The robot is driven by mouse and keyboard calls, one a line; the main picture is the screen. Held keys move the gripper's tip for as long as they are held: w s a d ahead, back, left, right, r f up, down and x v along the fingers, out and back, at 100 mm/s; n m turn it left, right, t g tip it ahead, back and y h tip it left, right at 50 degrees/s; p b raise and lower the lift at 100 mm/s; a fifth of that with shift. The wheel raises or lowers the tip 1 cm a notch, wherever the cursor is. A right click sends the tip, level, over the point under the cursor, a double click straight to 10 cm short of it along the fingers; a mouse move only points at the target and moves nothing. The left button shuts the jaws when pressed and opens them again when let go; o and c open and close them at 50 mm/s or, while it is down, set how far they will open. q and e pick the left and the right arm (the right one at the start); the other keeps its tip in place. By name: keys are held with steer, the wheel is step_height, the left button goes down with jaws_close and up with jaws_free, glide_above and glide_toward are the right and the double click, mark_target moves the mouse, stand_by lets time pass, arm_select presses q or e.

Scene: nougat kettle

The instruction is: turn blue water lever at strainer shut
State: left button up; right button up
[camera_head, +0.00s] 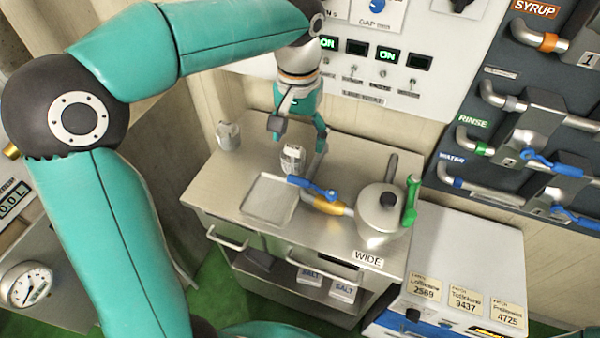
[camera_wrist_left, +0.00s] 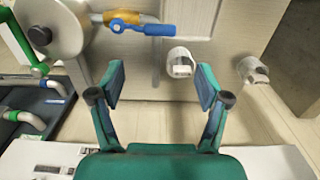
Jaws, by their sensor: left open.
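A blue lever (camera_head: 314,188) sits on a short pipe with a yellow-orange band (camera_head: 334,207), beside a lidded metal vessel (camera_head: 382,216) on the steel table. The lever's handle points left, away from the vessel, roughly along the pipe. In the left wrist view the blue lever (camera_wrist_left: 150,28) shows at the top, past the fingertips. My left gripper (camera_head: 298,132) is open and empty above the back of the table, behind the lever and apart from it. It also shows in the left wrist view (camera_wrist_left: 160,82). My right gripper is out of view.
A white cup (camera_head: 292,157) stands close below my left gripper, and another (camera_head: 228,136) stands farther left. A flat tray (camera_head: 270,219) lies left of the lever. A green lever (camera_head: 411,200) stands at the vessel's right. Blue-handled wall taps (camera_head: 550,162) are at right.

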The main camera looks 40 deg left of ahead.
mark_target(299, 178)
arm_select(q)
step_height(299, 178, down, 13)
steer(key=shift+r, duration=0.2)
